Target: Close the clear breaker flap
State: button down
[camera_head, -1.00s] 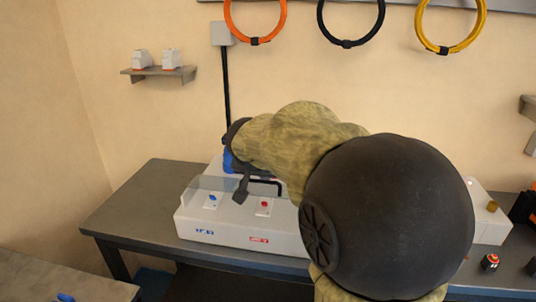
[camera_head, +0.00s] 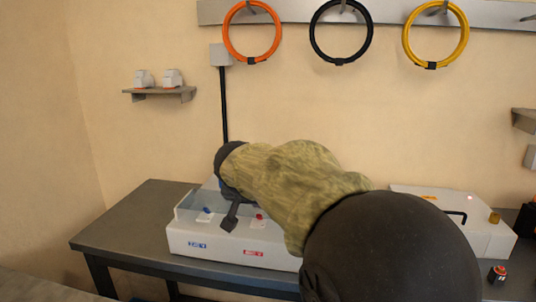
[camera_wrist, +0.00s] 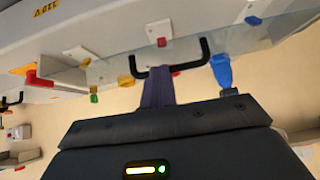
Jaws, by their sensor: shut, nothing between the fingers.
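The white breaker box (camera_head: 225,246) stands on the bench, with a blue switch (camera_head: 207,211) and a red switch (camera_head: 259,217) on top. The clear flap (camera_wrist: 118,70) spans the wrist view as a see-through pane with a black U-shaped handle (camera_wrist: 203,50). In the head view my arm hides the handle and much of the flap, so its exact angle is unclear. My gripper (camera_head: 229,225) is shut and empty, pointing down over the box front between the switches. In the wrist view its fingers (camera_wrist: 158,78) overlap the handle; I cannot tell whether they touch it.
A second white unit (camera_head: 440,205) with a black handle stands right on the bench. A red-and-black button (camera_head: 497,274) lies near the bench's right side. The bench's left end (camera_head: 125,225) is clear. Coloured rings (camera_head: 341,60) hang on the wall above.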

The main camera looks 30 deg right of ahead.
jog(key=shift+s+f+g, duration=0.15)
jog(key=shift+f+g, duration=0.15)
jog(key=shift+f, duration=0.35)
notch_tip(320, 180, up, 6)
jog(key=p, duration=0.4)
jog(key=s+a+f+b, duration=0.2)
jog(key=s+a, duration=0.3)
jog(key=s, duration=0.2)
jog(key=shift+a+f, duration=0.15)
jog(key=shift+a, duration=0.15)
jog(key=s+a+f+n+g+y, duration=0.1)
jog(key=s+f+n, duration=0.3)
jog(key=f, duration=0.8)
jog(key=s+a+f+n+g+y, duration=0.2)
jog(key=s+a+f+n+y, duration=0.1)
jog(key=f, duration=0.9)
jog(key=shift+s+a+f+n+g+y, duration=0.3)
jog(key=shift+s+a+f+n+y, duration=0.15)
jog(key=shift+s, duration=0.4)
jog(key=shift+w+r, duration=0.1)
jog(key=shift+w, duration=0.05)
